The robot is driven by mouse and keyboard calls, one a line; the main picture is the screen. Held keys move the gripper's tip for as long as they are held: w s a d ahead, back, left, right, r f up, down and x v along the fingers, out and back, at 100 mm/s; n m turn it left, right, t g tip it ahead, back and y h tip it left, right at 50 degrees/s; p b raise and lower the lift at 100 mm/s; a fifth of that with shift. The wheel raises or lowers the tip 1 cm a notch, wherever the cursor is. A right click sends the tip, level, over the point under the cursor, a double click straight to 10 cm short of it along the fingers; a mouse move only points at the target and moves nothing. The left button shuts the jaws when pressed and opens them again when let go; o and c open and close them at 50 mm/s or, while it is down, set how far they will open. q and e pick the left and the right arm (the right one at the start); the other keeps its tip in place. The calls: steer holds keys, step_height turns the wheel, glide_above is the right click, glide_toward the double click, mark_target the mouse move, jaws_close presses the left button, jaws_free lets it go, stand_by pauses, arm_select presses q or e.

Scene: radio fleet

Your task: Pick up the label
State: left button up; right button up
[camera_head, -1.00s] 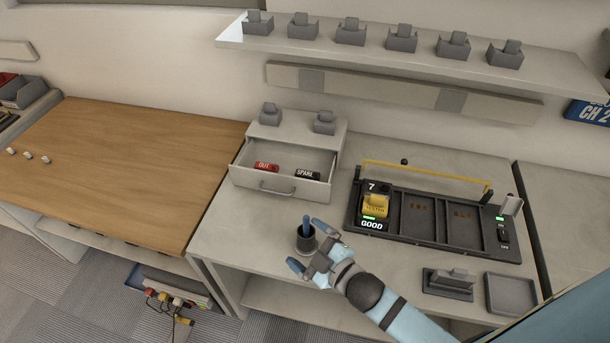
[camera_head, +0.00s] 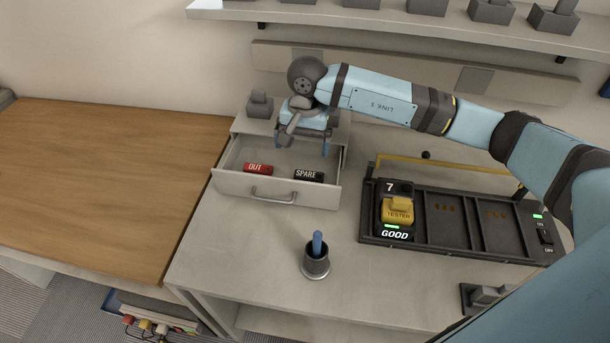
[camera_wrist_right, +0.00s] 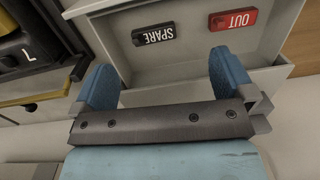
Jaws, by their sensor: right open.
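A red label reading OUT (camera_head: 258,169) and a black label reading SPARE (camera_head: 309,176) lie apart in the open drawer (camera_head: 232,184). In the right wrist view the SPARE label (camera_wrist_right: 154,34) and the OUT label (camera_wrist_right: 233,19) both lie beyond the fingertips. My right gripper (camera_head: 302,147) is over the back part of the drawer, open, with nothing between its blue fingers; it also shows in the right wrist view (camera_wrist_right: 166,68). It touches neither label. My left gripper is out of view.
A cup (camera_head: 316,263) holding a blue stick stands in front of the drawer. Grey holders line the shelf (camera_head: 400,22) above. The bench left of the cup is clear.

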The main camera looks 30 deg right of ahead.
steer(key=d, duration=0.1)
steer(key=h, duration=0.1)
glide_above(309, 176)
steer(key=f, duration=0.7)
steer(key=shift+a+f, duration=0.3)
steer(key=shift+f, duration=0.1)
steer(key=shift+d+f+p, duration=0.15)
steer(key=shift+f+p, duration=0.1)
steer(key=shift+f, duration=1.1)
steer(key=shift+d+f+p, duration=0.15)
steer(key=shift+f+p, duration=0.05)
steer(key=shift+f, duration=1.1)
steer(key=c, duration=0.7)
